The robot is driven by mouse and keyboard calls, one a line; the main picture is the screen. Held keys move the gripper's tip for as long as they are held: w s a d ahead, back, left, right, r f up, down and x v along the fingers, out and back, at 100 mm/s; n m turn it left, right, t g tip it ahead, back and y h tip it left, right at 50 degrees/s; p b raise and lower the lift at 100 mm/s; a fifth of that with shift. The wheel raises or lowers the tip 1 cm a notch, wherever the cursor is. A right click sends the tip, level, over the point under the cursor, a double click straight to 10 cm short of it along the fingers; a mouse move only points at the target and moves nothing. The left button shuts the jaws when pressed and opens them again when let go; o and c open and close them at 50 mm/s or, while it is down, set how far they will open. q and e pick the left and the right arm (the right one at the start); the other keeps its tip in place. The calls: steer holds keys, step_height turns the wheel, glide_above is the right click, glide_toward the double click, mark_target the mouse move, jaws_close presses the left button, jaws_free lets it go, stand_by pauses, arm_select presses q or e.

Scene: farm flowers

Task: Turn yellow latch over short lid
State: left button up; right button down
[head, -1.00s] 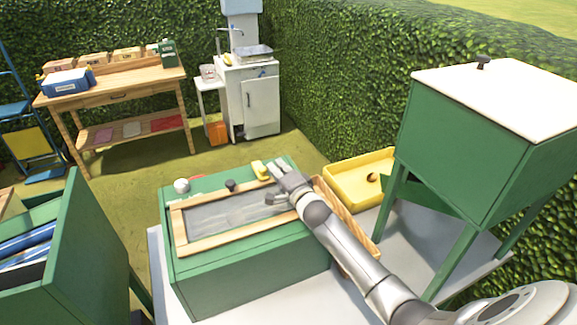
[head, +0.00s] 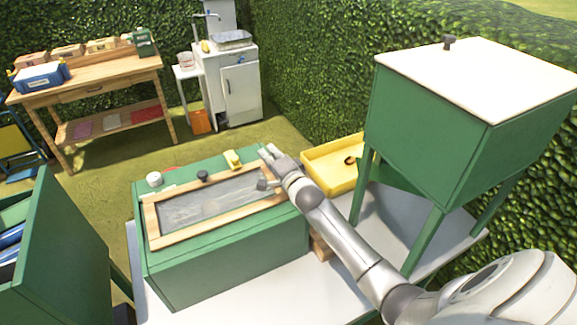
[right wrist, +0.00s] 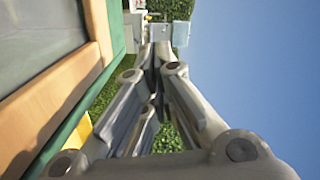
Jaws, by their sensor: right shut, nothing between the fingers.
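A yellow latch (head: 232,159) sits on the far rim of the green box (head: 220,262), beside the far edge of a wood-framed lid with a grey panel (head: 210,200). I cannot tell whether it overlaps the lid's frame. A dark knob (head: 202,176) stands at that same edge. My right gripper (head: 266,152) is shut and empty, just right of the latch and apart from it, near the box's far right corner. The right wrist view shows its closed fingers (right wrist: 157,52) beside the wooden frame (right wrist: 60,105). My left gripper is out of view.
A white round piece (head: 154,179) sits on the box's far left corner. A yellow tray (head: 325,175) lies behind my right arm. A green hopper with a white top (head: 480,80) stands at the right. An open green box (head: 75,250) is at the left.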

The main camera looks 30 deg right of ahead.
steer(key=s+a, duration=0.1)
steer(key=s, duration=0.2)
steer(key=shift+a+r+b, duration=0.1)
steer(key=shift+a+b, duration=0.25)
steer(key=shift+a, duration=0.05)
steer(key=s, duration=0.3)
steer(key=shift+s+d+r+b, duration=0.1)
steer(key=shift+s+d+b, duration=0.2)
steer(key=shift+s+b, duration=0.1)
steer(key=shift+s, duration=0.4)
steer(key=shift+s+a+r, duration=0.15)
steer(key=shift+s, duration=0.15)
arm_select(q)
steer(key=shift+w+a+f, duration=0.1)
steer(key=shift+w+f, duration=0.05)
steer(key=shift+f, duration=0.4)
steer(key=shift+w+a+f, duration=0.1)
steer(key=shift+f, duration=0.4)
